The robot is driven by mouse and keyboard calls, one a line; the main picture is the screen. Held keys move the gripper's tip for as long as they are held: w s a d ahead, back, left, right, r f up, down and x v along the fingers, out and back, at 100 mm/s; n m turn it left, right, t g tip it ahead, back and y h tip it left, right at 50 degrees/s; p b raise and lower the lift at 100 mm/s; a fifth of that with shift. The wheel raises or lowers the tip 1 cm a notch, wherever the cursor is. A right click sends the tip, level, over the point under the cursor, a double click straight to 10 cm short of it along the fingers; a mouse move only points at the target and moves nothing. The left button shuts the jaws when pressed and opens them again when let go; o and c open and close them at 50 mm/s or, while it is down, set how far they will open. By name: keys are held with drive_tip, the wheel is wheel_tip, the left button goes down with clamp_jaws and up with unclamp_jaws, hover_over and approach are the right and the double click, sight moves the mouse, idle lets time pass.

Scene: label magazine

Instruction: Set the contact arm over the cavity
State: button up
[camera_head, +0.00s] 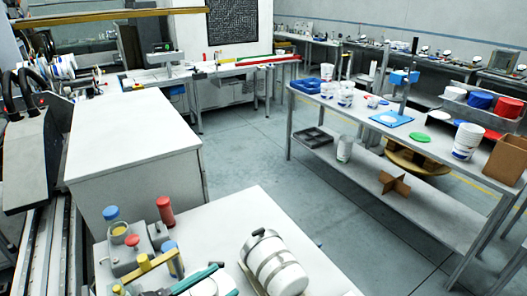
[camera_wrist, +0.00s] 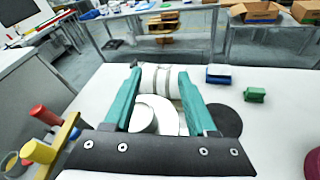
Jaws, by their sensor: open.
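My gripper (camera_wrist: 160,72) is open, its two teal fingers spread wide in the wrist view; it also shows at the bottom of the head view (camera_head: 228,269). A white banded cylinder (camera_wrist: 160,82) lies beyond and between the fingertips; in the head view it is the white drum (camera_head: 278,268) with a dark strap. Nearer, a white round part (camera_wrist: 165,112) shows between the fingers, partly hidden. A yellow bar (camera_head: 150,264) stands among red and blue knobs left of my gripper; it also shows in the wrist view (camera_wrist: 62,138). I cannot tell which part is the contact arm or the cavity.
Right of my fingers lie a black disc (camera_wrist: 226,119), a blue block (camera_wrist: 221,75) and a green block (camera_wrist: 256,95). A red-handled knob (camera_head: 165,210) stands upright at the left. The white bench top (camera_head: 235,215) is clear behind the fixture.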

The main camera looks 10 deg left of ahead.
drive_tip(key=s+a+f+n+t+y, duration=0.1)
drive_tip(key=s+a+n+t+y, duration=0.1)
drive_tip(key=s+a+n+y, duration=0.45)
drive_tip(key=s+a+f+n+t+y, duration=0.1)
drive_tip(key=s+a+n+t+y, duration=0.15)
drive_tip(key=a, duration=0.65)
drive_tip(key=w+a, duration=0.2)
drive_tip(key=w, duration=1.2)
drive_tip(key=shift+w+n, duration=0.4)
drive_tip(key=shift+c, duration=0.4)
clamp_jaws()
drive_tip(key=shift+d, duration=0.1)
